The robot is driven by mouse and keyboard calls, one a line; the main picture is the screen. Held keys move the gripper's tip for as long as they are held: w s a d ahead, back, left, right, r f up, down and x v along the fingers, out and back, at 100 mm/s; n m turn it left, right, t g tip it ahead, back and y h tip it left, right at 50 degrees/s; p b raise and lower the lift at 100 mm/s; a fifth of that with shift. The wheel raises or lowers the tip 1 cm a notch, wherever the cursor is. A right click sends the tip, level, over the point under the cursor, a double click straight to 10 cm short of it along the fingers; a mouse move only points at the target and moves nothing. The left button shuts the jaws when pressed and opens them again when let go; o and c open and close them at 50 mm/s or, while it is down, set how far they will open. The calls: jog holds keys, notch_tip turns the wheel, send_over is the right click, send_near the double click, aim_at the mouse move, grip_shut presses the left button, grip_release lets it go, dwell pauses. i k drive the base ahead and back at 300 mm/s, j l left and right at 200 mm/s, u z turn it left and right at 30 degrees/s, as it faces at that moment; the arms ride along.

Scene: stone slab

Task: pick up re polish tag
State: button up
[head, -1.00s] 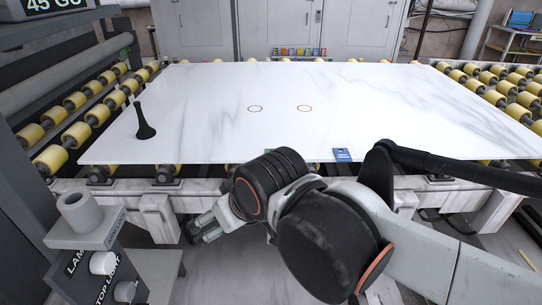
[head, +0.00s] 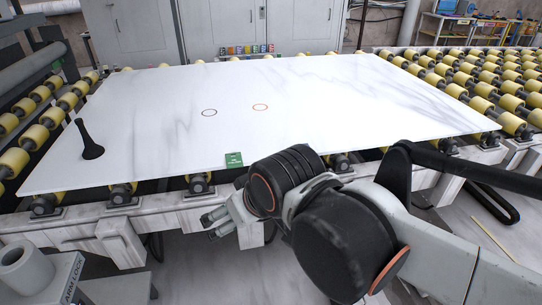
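A small green tag (head: 233,159) lies at the near edge of the white stone slab (head: 160,135). Its print is too small to read, so I cannot tell whether it is the re polish tag. Several small coloured tags (head: 246,49) stand in a row beyond the slab's far edge, also unreadable. My gripper (head: 213,222) hangs in front of the slab's near edge, below and slightly left of the green tag, apart from it. Its fingers look spread with nothing between them. My arm covers part of the slab's near edge.
A black flared object (head: 88,140) stands on the slab's left part. Yellow rollers (head: 515,122) lie on both sides. A grey post marked ARM LOCK (head: 62,282) stands at the near left.

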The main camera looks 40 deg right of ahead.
aim_at(236, 161)
jog(key=z, duration=0.55)
jog(key=i+l+z, duration=0.1)
jog(key=i+z, duration=0.25)
jog(key=i, duration=0.4)
jog(key=i+j+z, duration=0.15)
jog(key=i+z, duration=0.15)
jog(key=i, duration=0.45)
